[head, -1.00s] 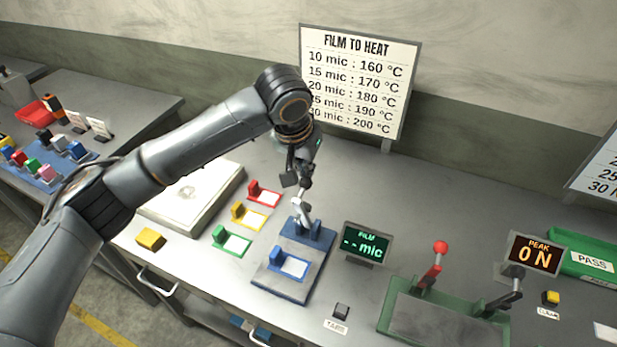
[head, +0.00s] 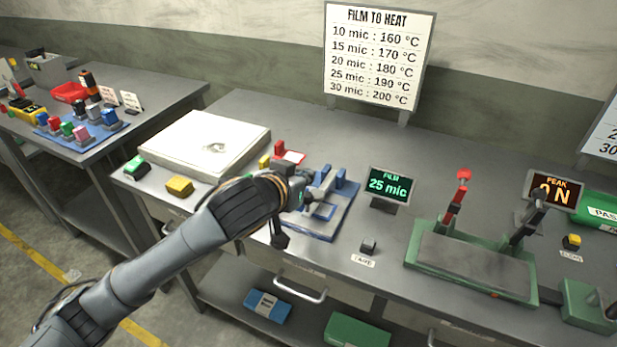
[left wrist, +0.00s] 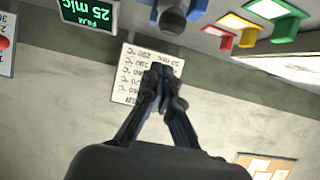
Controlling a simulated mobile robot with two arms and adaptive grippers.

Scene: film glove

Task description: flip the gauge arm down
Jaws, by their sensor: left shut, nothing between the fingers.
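The blue film gauge (head: 348,205) stands on the bench, partly hidden behind my left arm. Its grey gauge arm (head: 325,181) reaches from the blue posts at the back forward over the blue base and looks lowered; its front end is partly hidden. The film display (head: 390,186) reads 25 mic and also shows in the left wrist view (left wrist: 88,12). My left gripper (head: 308,198) is at the gauge's front left side, mostly hidden by its own wrist. In the left wrist view its fingers (left wrist: 160,70) are together and empty. My right gripper is not in view.
A dark tare button (head: 368,245) lies in front of the display. A green sealer with a red-knobbed lever (head: 457,195) stands to the right.

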